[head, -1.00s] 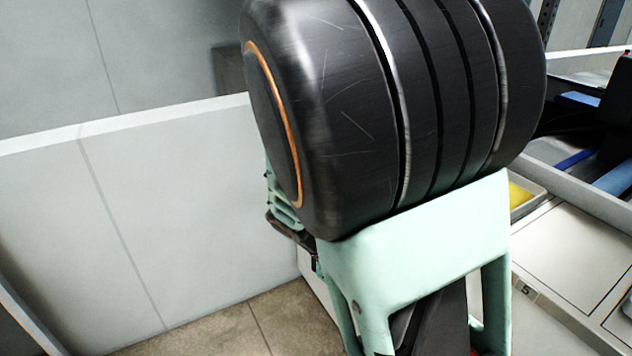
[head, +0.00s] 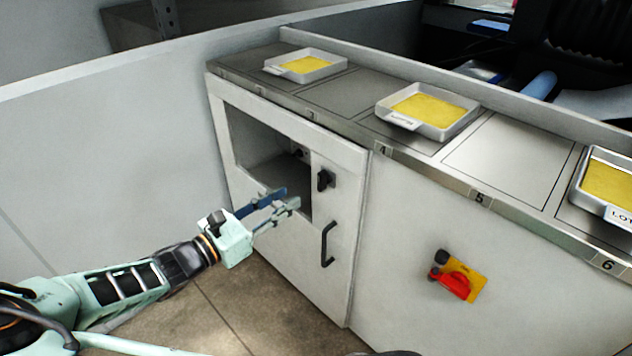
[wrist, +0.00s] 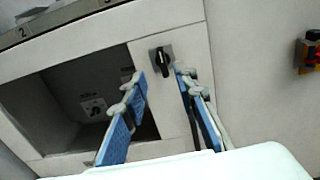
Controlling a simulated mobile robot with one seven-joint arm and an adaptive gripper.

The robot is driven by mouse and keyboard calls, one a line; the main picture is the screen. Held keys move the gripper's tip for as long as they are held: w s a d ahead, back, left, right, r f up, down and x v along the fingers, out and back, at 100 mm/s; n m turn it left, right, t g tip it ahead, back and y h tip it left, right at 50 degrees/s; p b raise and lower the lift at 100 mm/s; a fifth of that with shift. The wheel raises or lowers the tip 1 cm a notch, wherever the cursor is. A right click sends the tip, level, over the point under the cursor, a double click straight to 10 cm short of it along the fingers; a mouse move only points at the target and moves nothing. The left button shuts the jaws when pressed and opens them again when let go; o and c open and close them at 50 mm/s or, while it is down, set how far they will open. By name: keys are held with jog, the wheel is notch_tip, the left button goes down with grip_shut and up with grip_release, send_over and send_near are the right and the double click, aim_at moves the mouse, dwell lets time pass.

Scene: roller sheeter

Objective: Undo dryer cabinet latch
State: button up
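The dryer cabinet (head: 296,268) is pale grey and stands under the left end of the counter. A black turn latch (head: 325,180) sits on its front, right of a large rectangular opening. The latch knob looks roughly upright. A black bar handle (head: 328,244) is below it. My gripper (head: 286,198) is open and empty, in front of the cabinet, left of and a little below the latch in the head view. In the wrist view the latch (wrist: 161,60) shows beyond and between the tips of my open blue-padded fingers (wrist: 162,76), apart from them.
A red switch on a yellow plate (head: 457,277) is on the front panel to the right. Trays of yellow sheet (head: 428,111) stand on the numbered counter (head: 515,158). A grey wall (head: 120,150) runs at left. The tiled floor in front is clear.

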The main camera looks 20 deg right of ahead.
aim_at(319, 178)
jog(key=b+x, duration=0.2)
jog(key=x, duration=0.8)
jog(key=shift+d, duration=0.3)
grip_shut()
